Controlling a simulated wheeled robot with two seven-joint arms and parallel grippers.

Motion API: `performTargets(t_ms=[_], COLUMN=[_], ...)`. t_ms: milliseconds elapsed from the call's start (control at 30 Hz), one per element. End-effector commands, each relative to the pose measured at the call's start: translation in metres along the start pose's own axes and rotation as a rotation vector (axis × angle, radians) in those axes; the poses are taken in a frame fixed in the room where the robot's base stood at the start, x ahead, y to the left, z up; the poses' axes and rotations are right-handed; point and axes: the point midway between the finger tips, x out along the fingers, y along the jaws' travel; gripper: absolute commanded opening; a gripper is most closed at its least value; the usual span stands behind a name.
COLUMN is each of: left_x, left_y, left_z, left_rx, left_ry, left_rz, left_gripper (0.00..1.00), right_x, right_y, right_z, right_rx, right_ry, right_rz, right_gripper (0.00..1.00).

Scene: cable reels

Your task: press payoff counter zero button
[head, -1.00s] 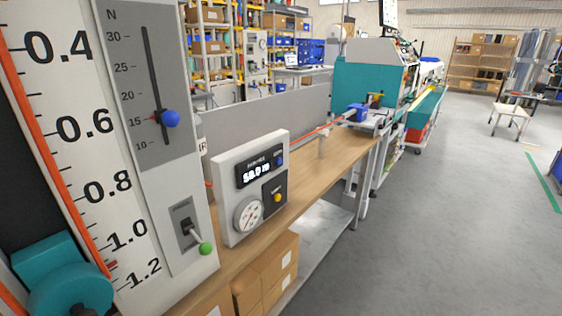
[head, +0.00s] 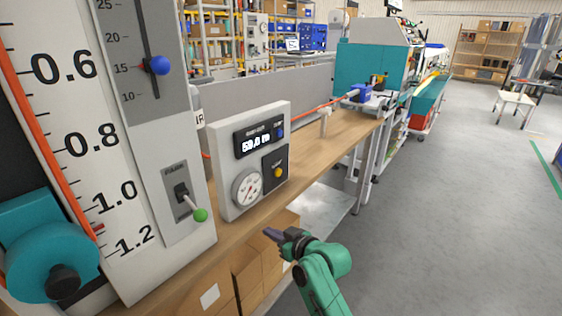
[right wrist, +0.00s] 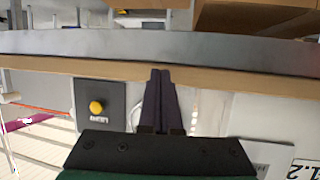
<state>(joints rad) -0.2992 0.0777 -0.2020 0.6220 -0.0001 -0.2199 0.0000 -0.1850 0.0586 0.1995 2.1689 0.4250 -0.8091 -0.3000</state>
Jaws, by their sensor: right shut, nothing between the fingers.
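The payoff counter is a light grey box (head: 231,153) on the bench, with a dark display panel reading about 50.0 m. A small blue button (head: 281,132) sits at the right end of that panel. A yellow button (head: 278,172) sits on a dark plate below; it also shows in the right wrist view (right wrist: 96,107). The button labels are too small to read surely. My right gripper (head: 268,233) is shut and empty, in front of and below the counter, apart from it. Its closed fingers (right wrist: 161,80) show in the right wrist view. My left gripper is out of view.
A round dial (head: 247,188) is on the counter's lower left. A tall scale panel with a green-tipped lever (head: 200,214) and blue slider knob (head: 159,65) stands at left. Cardboard boxes (head: 250,272) sit under the wooden bench (head: 335,140). Open floor lies to the right.

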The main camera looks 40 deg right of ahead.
Motion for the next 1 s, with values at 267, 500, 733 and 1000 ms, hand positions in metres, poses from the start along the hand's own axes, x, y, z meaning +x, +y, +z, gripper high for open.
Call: performTargets(t_ms=[267, 500, 733, 1000], left_x=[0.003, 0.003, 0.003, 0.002], left_y=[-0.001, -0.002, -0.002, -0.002], left_z=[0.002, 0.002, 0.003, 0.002], left_rx=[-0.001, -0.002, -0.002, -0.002], left_ry=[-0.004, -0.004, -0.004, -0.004], left_rz=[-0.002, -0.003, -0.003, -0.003], left_gripper=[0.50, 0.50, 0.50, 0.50], right_x=[-0.041, -0.080, -0.082, -0.070], right_y=[0.094, 0.152, 0.154, 0.152], right_z=[-0.156, -0.196, -0.197, -0.201], right_rx=[0.077, 0.164, 0.168, 0.169], right_ry=[0.612, 0.875, 0.885, 0.884], right_rz=[0.203, 0.370, 0.378, 0.376], right_gripper=[0.00, 0.00, 0.00, 0.00])
